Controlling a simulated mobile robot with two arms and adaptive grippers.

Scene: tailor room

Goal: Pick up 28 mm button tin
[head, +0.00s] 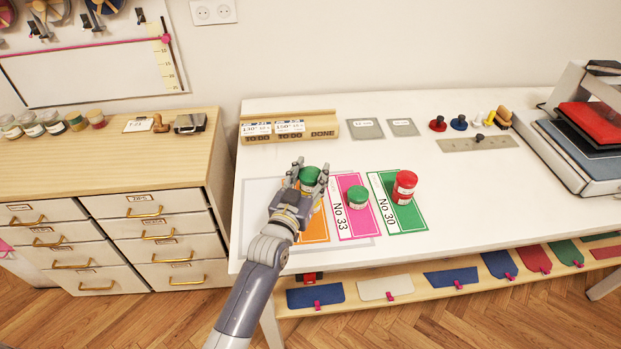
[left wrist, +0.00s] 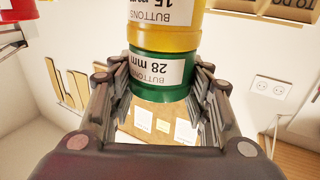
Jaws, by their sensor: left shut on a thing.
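The 28 mm button tin (left wrist: 160,75) is green with a white label that reads upside down in the left wrist view. Its green top (head: 309,174) shows in the head view between the fingers. My left gripper (head: 308,170) is shut on it, with fingers on both sides. A yellow 15 mm button tin (left wrist: 166,25) adjoins the green tin in the left wrist view, apparently beneath it as a stack. In the head view the hand hides most of this pair, above the orange card (head: 316,231). My right gripper is not in view.
Another green tin (head: 357,195) stands on the pink No 33 card, and red tins (head: 405,182) stand on the green No 30 card. A wooden rack (head: 290,129) stands behind. A press (head: 585,130) stands at right; the white table front right is clear.

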